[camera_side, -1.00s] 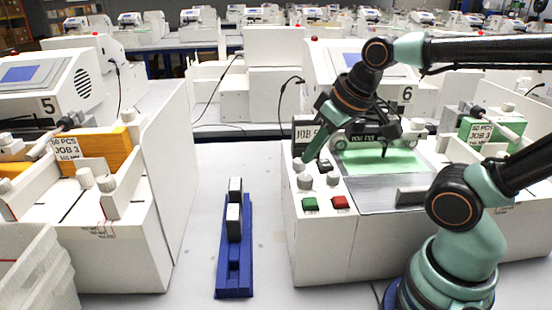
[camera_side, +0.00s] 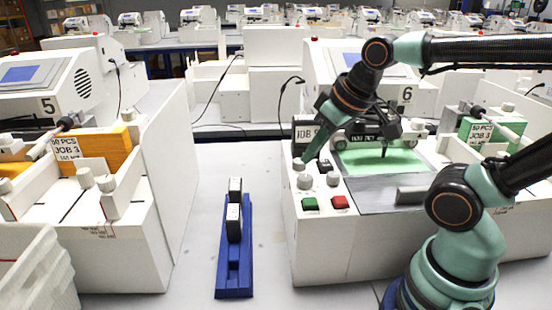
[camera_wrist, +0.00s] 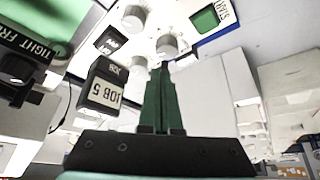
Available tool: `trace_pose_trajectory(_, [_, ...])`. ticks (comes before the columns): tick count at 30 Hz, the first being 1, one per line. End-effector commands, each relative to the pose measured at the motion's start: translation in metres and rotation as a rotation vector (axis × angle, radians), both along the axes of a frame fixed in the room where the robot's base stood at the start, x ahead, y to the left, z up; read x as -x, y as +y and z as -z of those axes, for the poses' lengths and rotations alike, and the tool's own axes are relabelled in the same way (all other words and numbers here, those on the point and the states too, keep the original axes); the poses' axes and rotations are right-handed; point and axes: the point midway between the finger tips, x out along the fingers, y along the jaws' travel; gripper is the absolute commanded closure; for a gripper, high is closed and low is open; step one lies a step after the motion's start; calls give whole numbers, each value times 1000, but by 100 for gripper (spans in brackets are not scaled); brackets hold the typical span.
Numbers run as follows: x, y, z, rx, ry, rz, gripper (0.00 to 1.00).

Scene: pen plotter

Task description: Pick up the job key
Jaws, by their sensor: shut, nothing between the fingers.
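A black job key with a white label reading JOB 5 (camera_wrist: 103,90) shows left of my fingers in the wrist view. In the side view, a black block with a white JOB label (camera_side: 305,132) stands at the left edge of machine 6, partly behind my gripper. My gripper (camera_side: 304,160) is shut and empty, its green fingers pointing down over the control panel near the knobs. In the wrist view, my closed fingertips (camera_wrist: 160,66) are beside a white knob (camera_wrist: 166,46) and apart from the key. Two more black and white keys (camera_side: 234,221) stand upright in a blue rack (camera_side: 235,286).
Machine 6's panel has knobs (camera_side: 305,181), a green button (camera_side: 310,204) and a red button (camera_side: 340,202). A green sheet (camera_side: 380,162) lies on its bed. Machine 5 (camera_side: 120,250) stands left. The table around the rack is clear.

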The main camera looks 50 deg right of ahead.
Motion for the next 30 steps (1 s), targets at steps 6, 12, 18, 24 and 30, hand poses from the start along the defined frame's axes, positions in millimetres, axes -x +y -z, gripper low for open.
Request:
trace_pose_trajectory(6, [0, 0, 0, 0, 0, 0, 100])
trace_pose_trajectory(12, [0, 0, 0, 0, 0, 0, 100])
trace_pose_trajectory(18, [0, 0, 0, 0, 0, 0, 46])
trace_pose_trajectory(24, [0, 0, 0, 0, 0, 0, 0])
trace_pose_trajectory(30, [-1, -1, -2, -2, 5, 9, 0])
